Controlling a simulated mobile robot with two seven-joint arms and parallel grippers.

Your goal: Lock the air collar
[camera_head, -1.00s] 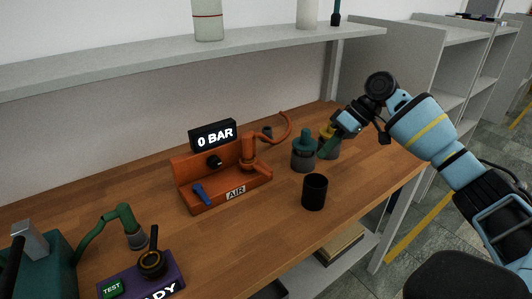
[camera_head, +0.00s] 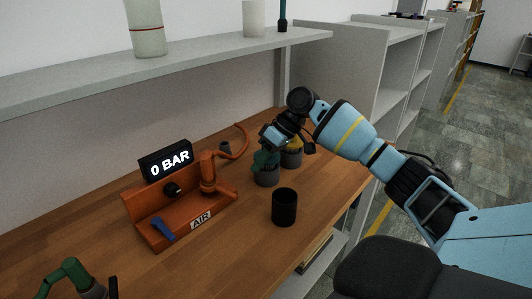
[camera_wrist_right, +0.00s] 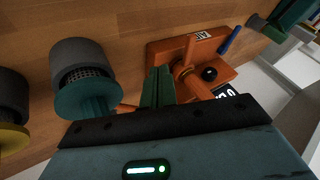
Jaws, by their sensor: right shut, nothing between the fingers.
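The orange air station (camera_head: 150,227) stands on the bench, with an AIR label and a black display reading 0 BAR (camera_head: 168,161). An orange upright coupling with a ring-like collar (camera_head: 208,187) rises at its right side, with an orange hose behind. A blue lever (camera_head: 163,229) is at its front left. In the right wrist view the coupling (camera_wrist_right: 188,68) lies just beyond my fingers. My right gripper (camera_head: 263,151) is shut and empty, right of the coupling and near a green-topped grey fitting (camera_head: 266,177). It also shows in the wrist view (camera_wrist_right: 158,83).
A black cup (camera_head: 284,208) stands in front of the green-topped fitting. A yellow-topped fitting (camera_head: 291,157) is beside it. A shelf (camera_head: 110,87) runs above the bench. Bench space in front of the station is clear.

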